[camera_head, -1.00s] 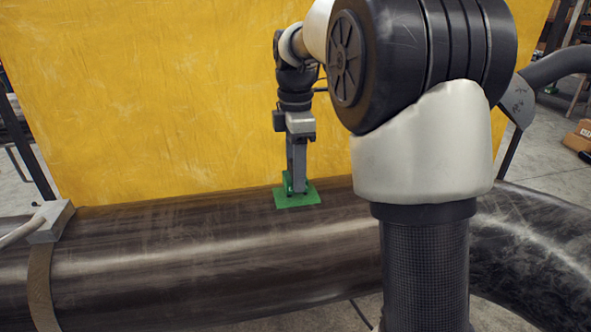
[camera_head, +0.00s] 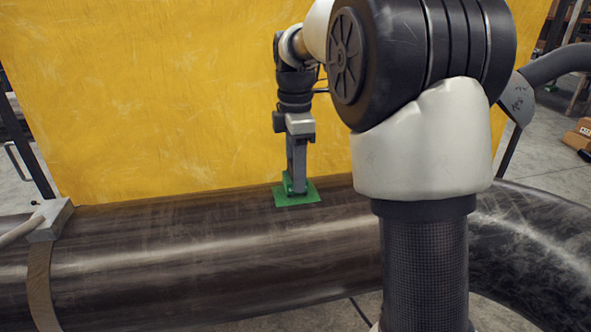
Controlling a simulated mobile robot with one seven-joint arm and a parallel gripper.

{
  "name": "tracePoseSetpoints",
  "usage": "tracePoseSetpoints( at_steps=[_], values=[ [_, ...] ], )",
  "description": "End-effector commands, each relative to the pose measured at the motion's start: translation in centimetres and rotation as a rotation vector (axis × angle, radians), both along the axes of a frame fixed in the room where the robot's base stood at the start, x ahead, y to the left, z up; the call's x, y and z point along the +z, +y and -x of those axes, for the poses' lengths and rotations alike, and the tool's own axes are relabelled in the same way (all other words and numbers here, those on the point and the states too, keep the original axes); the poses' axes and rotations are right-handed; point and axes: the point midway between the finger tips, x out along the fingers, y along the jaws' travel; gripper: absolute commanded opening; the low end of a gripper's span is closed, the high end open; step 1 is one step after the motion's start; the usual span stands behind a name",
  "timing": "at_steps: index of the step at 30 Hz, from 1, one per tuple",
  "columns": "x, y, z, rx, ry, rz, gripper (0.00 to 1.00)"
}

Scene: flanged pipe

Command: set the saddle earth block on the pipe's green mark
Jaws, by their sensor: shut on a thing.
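The dark steel pipe (camera_head: 180,240) runs across the view. A flat green patch (camera_head: 308,196) shows on its top, right of the picture's middle left. My gripper (camera_head: 294,185) points straight down there, shut on a small green upright piece that I take for the saddle earth block (camera_head: 287,183). The piece is at the patch and looks down on the pipe. Both are green, so I cannot tell where the block ends and the mark begins, or whether the block fully touches the pipe. The fingers hide part of it.
A grey block (camera_head: 50,220) with a cable and a tan strap (camera_head: 41,285) sits on the pipe at the left. A yellow sheet (camera_head: 150,100) stands close behind the pipe. The pipe bends at the right. My arm hides part of it. The pipe top between grey block and gripper is clear.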

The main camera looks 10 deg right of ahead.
Motion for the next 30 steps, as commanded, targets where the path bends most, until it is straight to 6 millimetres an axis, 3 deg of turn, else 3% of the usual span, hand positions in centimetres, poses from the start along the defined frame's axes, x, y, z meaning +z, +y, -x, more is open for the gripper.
tracePoseSetpoints(
  at_steps=[15, 16, 19, 30],
  values=[
    [-0.65, -0.01, -0.04, 0.000, -0.003, 0.000, 0.21],
    [-0.61, -0.01, -0.05, 0.000, -0.003, 0.000, 0.47],
    [-0.62, -0.01, -0.04, 0.000, -0.002, 0.000, 0.64],
    [-0.38, 0.00, -0.02, 0.000, 0.000, 0.000, 0.65]
  ],
)
